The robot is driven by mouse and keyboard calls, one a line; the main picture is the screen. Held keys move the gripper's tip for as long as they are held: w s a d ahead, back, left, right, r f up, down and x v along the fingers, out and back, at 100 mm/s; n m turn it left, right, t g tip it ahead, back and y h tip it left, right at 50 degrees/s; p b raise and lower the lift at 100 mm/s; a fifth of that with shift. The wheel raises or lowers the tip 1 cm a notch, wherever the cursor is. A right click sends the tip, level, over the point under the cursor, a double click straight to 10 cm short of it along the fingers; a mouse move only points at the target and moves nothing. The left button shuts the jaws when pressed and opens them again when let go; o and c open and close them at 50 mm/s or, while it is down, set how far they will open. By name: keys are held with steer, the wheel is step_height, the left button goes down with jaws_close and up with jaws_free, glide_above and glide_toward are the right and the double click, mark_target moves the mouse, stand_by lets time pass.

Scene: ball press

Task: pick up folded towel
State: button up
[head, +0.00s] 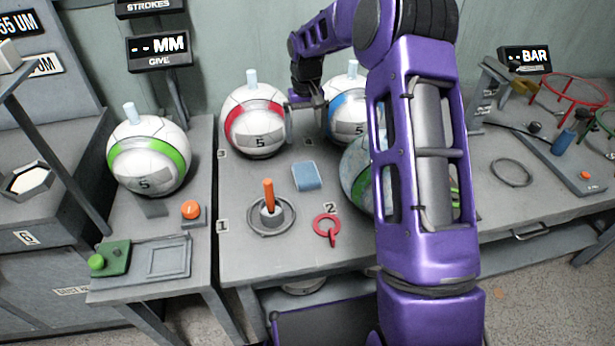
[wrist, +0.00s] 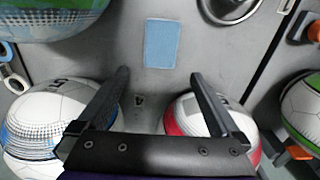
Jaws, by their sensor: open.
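The folded towel (head: 307,177) is a small flat light-blue rectangle on the grey table, in front of the gap between the red-banded and blue-banded balls. It also shows whole in the wrist view (wrist: 161,43), at the top centre beyond my fingertips. My gripper (head: 303,102) is open and empty, above the back of the table between those two balls. In the wrist view my gripper (wrist: 159,75) has its fingers wide apart, with bare table between them and the towel clear of both.
A red-banded ball (head: 255,125) and a blue-banded ball (head: 345,112) stand close on either side of my gripper. Another ball (head: 357,180) is partly hidden by my arm. An orange-handled ring fixture (head: 269,205) and a red ring (head: 327,228) are in front of the towel.

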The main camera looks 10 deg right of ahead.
glide_above(306, 172)
steer(key=f, duration=0.8)
steer(key=shift+w+d+b, duration=0.15)
steer(key=shift+w+b, duration=0.2)
steer(key=shift+b, duration=0.05)
steer(key=f, duration=0.5)
steer(key=shift+s+b, duration=0.4)
steer(key=c, duration=1.1)
